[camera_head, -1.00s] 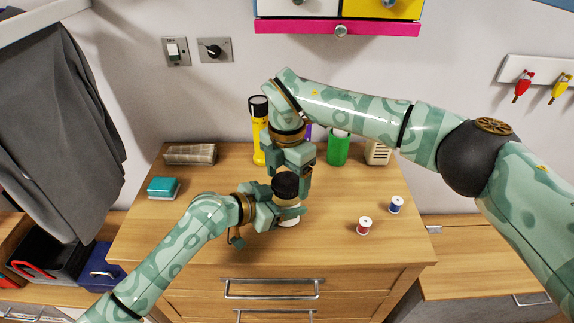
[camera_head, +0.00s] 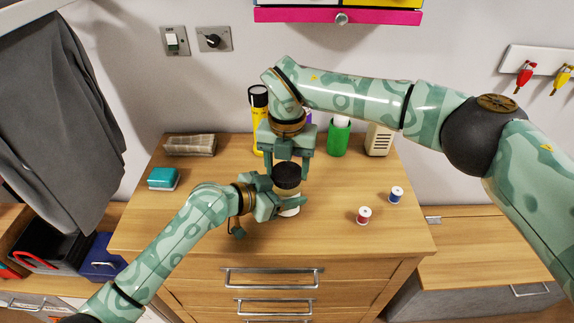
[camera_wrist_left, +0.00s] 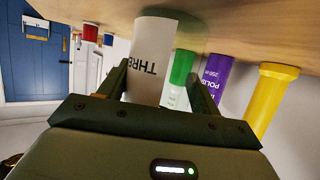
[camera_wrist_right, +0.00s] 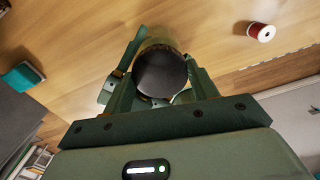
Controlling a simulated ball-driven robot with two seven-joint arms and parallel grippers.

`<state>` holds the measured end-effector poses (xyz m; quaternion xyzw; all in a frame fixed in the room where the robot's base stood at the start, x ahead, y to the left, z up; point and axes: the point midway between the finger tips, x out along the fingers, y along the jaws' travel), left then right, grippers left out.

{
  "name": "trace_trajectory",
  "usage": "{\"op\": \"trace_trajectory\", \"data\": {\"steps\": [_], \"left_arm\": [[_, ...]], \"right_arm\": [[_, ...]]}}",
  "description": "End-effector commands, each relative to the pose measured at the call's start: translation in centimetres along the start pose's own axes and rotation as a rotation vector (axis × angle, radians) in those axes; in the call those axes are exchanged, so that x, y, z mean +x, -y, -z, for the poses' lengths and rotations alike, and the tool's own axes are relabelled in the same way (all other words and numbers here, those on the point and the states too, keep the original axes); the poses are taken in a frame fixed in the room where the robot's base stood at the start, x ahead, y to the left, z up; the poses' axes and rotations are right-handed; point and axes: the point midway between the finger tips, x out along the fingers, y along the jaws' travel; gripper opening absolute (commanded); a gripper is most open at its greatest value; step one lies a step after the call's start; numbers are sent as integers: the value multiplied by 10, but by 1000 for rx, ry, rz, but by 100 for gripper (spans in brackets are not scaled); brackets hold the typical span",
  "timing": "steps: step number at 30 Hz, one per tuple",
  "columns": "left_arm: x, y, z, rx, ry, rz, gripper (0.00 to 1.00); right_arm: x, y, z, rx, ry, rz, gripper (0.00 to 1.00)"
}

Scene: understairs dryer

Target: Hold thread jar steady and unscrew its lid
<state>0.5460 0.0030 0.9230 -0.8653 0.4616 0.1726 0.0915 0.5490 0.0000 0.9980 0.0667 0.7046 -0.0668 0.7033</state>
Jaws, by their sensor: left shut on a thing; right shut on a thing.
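The thread jar (camera_head: 290,211) stands upright on the wooden dresser top, pale-bodied with a dark lid (camera_head: 287,175). In the left wrist view its white body (camera_wrist_left: 153,60) shows part of a printed word, "THRE". My left gripper (camera_head: 284,203) is shut on the jar body from the left side, one finger on each side. My right gripper (camera_head: 288,167) points down from above and is shut on the lid, a finger on either side. The round lid top (camera_wrist_right: 160,73) faces the right wrist camera. The lid still sits on the jar; its thread is hidden.
A red spool (camera_head: 364,215) and a blue spool (camera_head: 396,194) stand to the right.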

Motion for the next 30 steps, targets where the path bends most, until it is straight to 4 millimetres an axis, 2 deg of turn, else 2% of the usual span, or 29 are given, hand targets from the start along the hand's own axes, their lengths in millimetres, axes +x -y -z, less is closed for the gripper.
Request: {"op": "trace_trajectory", "data": {"steps": [6,7,9,20,28,30], "left_arm": [[0,0,0,0,0,0,0],[0,0,0,0,0,0,0],[0,0,0,0,0,0,0],[0,0,0,0,0,0,0],[0,0,0,0,0,0,0],[0,0,0,0,0,0,0]], "right_arm": [[0,0,0,-2,1,0,31],[0,0,0,-2,1,0,61],[0,0,0,-1,1,0,80],[-5,0,-1,0,2,0,80],[-41,0,-1,1,4,-1,80],[-48,0,-1,11,3,0,77]]}}
